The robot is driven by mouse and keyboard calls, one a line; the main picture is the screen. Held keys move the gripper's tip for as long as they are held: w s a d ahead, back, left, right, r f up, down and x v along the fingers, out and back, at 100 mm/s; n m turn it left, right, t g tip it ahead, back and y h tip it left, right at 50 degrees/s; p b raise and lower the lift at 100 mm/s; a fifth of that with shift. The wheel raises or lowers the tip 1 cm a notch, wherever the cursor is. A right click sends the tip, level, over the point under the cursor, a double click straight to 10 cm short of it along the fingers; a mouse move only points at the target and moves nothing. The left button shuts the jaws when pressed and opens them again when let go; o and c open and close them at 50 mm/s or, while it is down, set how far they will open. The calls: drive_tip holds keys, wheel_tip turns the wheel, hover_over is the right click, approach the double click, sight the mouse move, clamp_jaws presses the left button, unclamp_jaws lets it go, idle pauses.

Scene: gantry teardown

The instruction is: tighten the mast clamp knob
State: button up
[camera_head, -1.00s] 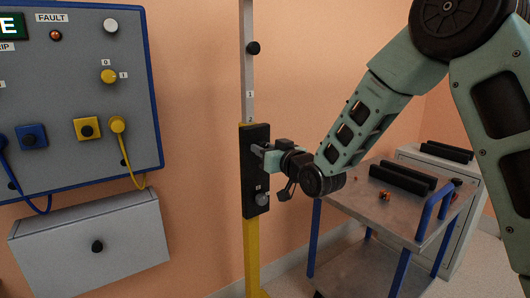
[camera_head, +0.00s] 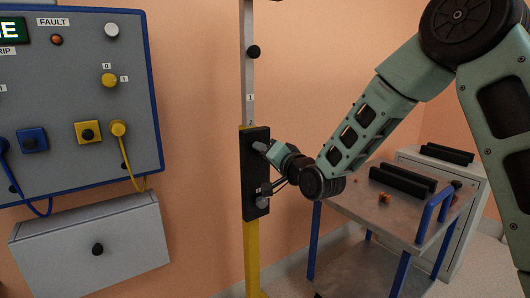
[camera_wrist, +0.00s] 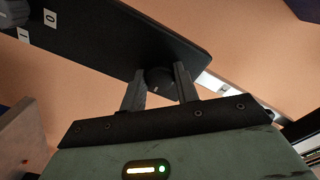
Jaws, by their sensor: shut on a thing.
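The mast has a yellow lower post (camera_head: 251,250) and a grey upper tube (camera_head: 249,80). A black clamp plate (camera_head: 247,170) is fixed upright where they meet. The dark round clamp knob (camera_wrist: 160,78) sits on the plate between my two fingers in the wrist view. My gripper (camera_wrist: 158,85) is shut on it, one finger on each side. In the head view my gripper (camera_head: 262,147) reaches the upper part of the plate from the right and hides the knob.
A grey rotary switch (camera_head: 263,202) is low on the plate, with 0 and I labels (camera_wrist: 50,18) in the wrist view. A dark knob (camera_head: 253,52) is higher on the tube. A control panel (camera_head: 75,60) hangs left; a cart (camera_head: 385,215) stands right.

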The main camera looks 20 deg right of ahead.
drive_tip(key=shift+f+m, duration=0.1)
drive_tip(key=shift+m, duration=0.2)
idle(0.4)
drive_tip(key=o, duration=1)
drive_tip(key=shift+c, duration=0.2)
drive_tip(key=shift+s, duration=0.15)
drive_tip(key=b+v, duration=0.3)
drive_tip(key=v, duration=0.9)
drive_tip(key=shift+b, duration=0.4)
drive_tip(key=shift+d+b, duration=0.15)
drive_tip(key=shift+b, duration=0.5)
